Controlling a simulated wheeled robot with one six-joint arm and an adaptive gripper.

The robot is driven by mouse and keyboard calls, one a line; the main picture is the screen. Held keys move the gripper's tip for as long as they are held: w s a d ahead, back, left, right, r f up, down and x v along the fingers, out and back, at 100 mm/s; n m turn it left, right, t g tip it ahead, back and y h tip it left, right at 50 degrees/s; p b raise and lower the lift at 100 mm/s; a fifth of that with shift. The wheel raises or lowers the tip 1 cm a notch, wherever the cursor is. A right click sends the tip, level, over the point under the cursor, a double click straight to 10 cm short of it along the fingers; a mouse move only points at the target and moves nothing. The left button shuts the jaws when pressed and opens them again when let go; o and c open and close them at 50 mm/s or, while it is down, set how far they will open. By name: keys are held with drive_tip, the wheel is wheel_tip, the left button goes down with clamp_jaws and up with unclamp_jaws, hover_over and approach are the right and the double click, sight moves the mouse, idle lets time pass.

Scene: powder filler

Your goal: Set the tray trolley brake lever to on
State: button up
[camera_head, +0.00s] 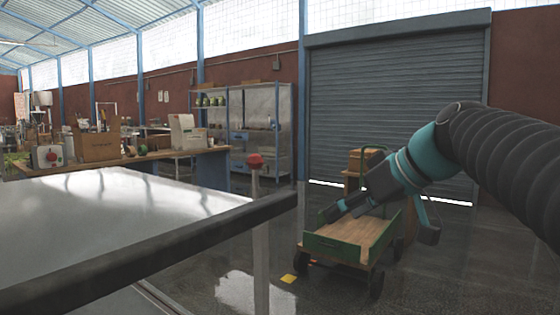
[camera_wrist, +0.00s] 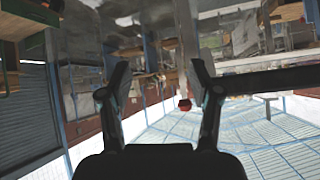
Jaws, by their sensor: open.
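A red knob (camera_head: 255,160) tops a pale upright post (camera_head: 260,230) beside the dark rail (camera_head: 150,245) of a grey metal-topped surface; it looks like the brake lever. I cannot read any on or off marking. My gripper (camera_head: 340,208) is open and empty, to the right of the knob and apart from it. In the wrist view, which is upside down, my gripper (camera_wrist: 160,75) shows two spread fingers. The red knob (camera_wrist: 184,104) appears between them, nearer the right finger, with the post above it in the picture.
A green and wooden cart (camera_head: 350,240) stands on the floor beyond my gripper. A workbench (camera_head: 150,157) with boxes is at the back left, and a shelf rack (camera_head: 283,130) stands behind. A grey roller shutter (camera_head: 400,90) closes the back wall. Floor around the cart is open.

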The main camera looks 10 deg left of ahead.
sight(262, 159)
drive_tip(key=w+a+r+n+g+y, duration=0.1)
drive_tip(key=w+a+r+n+y, duration=0.1)
drive_tip(key=w+a+r+n, duration=0.3)
drive_tip(key=w+a+r+n+g+y, duration=0.1)
drive_tip(key=a+r+n+y, duration=0.15)
drive_tip(key=r, duration=0.35)
drive_tip(key=x, duration=0.9)
drive_tip(key=r+p+x, duration=0.1)
drive_tip(key=x, duration=0.3)
drive_tip(key=shift+w+a+f, duration=0.15)
drive_tip(key=shift+a+f, duration=0.05)
drive_tip(key=shift+a, duration=0.25)
clamp_jaws()
